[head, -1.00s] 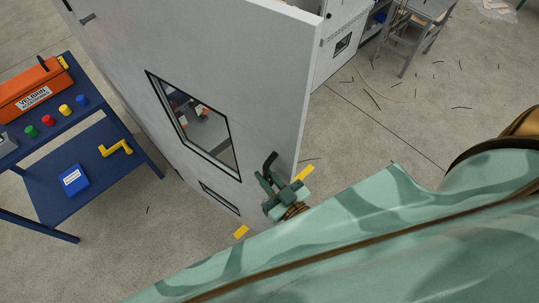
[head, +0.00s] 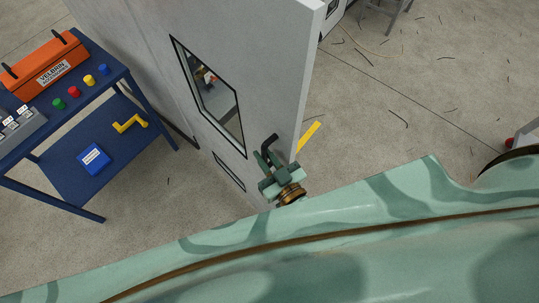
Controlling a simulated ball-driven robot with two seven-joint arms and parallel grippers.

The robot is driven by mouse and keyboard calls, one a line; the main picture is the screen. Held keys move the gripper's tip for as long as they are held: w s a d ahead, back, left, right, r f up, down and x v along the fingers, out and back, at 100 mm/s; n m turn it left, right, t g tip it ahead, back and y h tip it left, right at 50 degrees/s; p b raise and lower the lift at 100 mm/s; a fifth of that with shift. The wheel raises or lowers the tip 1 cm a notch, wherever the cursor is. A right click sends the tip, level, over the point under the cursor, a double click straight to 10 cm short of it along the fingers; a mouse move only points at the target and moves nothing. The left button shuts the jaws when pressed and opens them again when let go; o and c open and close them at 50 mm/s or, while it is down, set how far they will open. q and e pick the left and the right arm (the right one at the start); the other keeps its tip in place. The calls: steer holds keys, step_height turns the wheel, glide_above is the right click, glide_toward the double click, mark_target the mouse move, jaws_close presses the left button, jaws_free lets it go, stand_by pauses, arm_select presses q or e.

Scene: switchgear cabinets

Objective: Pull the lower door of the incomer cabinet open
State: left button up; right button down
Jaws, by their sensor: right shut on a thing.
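The grey cabinet door (head: 265,60) stands in the upper middle of the head view, seen at a steep angle. It has a black-framed window (head: 212,95) and a smaller dark-framed panel (head: 229,172) below. A black handle (head: 270,143) is near its free edge, low on the panel. My right gripper (head: 272,168) is shut on this handle, whose upper end shows above the jaws. My green right arm crosses the foreground and hides the floor below. My left gripper is not in view.
A blue table (head: 125,92) stands left of the door, with an orange toolbox (head: 45,65), coloured buttons and a lower shelf with a blue box (head: 93,159) and a yellow crank (head: 129,123). A yellow floor mark (head: 310,136) lies right of the door. Floor further right is mostly clear.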

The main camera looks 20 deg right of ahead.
steer(key=shift+a+r, duration=0.15)
steer(key=shift+a, duration=0.05)
steer(key=shift+w+d, duration=0.1)
steer(key=shift+d, duration=0.05)
steer(key=c, duration=1.8)
jaws_free()
